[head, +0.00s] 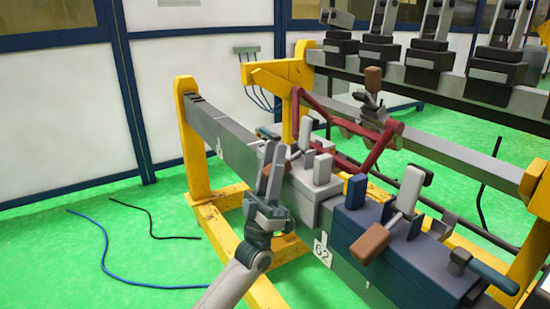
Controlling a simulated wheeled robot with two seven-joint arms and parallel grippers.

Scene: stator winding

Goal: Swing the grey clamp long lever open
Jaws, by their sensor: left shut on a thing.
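The grey clamp (318,187) sits on the long grey beam, left of the dark blue clamp. A pale bar with a grey end (304,132) rises from it. Its long lever (288,167) points left, its brown end partly hidden by my left gripper. My left gripper (272,160) comes up from below, fingers pointing up, and is shut on that brown end. The exact contact is hidden behind the fingers. My right gripper is out of view.
The dark blue clamp (372,222) stands close on the right, with a brown handle (370,243). A dark red frame (374,155) rises just behind the grey clamp. A yellow stand (190,140) holds the beam. Green floor (170,270) at left is open apart from cables.

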